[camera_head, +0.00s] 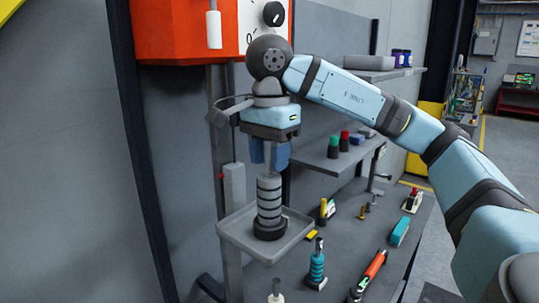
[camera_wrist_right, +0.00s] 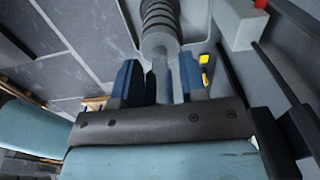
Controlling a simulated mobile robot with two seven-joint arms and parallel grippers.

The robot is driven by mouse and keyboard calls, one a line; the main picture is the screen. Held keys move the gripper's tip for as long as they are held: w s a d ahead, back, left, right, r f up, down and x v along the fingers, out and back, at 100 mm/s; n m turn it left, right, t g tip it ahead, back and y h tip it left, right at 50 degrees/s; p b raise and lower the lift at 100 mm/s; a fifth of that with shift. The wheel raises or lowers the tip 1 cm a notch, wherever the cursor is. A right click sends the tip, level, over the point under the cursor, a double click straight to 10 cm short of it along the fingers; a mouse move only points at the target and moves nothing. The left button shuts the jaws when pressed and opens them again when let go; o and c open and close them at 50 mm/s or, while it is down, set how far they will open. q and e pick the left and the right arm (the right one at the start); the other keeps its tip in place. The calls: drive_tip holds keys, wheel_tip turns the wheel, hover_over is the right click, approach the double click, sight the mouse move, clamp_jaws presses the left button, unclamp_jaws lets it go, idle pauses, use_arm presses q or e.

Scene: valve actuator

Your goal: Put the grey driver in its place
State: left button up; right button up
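The grey driver (camera_head: 269,197), a grey cylinder with dark rings, stands upright on a grey tray (camera_head: 228,232) in the head view. A wide dark ring is at its foot; I cannot tell if that ring is a holder. My right gripper (camera_head: 269,157) points down over its top. The right wrist view also shows the driver (camera_wrist_right: 160,25), its thin grey neck between the blue fingers of the right gripper (camera_wrist_right: 160,80). Gaps show on both sides of the neck, so the gripper is open around it. My left gripper is not in view.
A teal-ringed tool (camera_head: 317,265) stands on the bench in front of the tray. A red-and-black tool (camera_head: 370,273) and a teal block (camera_head: 400,231) lie to the right. An orange cabinet (camera_head: 175,30) hangs above left. A shelf (camera_head: 330,160) is behind.

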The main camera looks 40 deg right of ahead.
drive_tip(key=shift+o, duration=0.5)
drive_tip(key=shift+r, duration=0.15)
drive_tip(key=shift+r+p, duration=0.25)
drive_tip(key=shift+p, duration=0.1)
wheel_tip(320, 180, up, 10)
drive_tip(key=p, duration=0.2)
drive_tip(key=shift+r+p, duration=0.2)
drive_tip(key=shift+p, duration=0.1)
drive_tip(key=shift+r, duration=0.6)
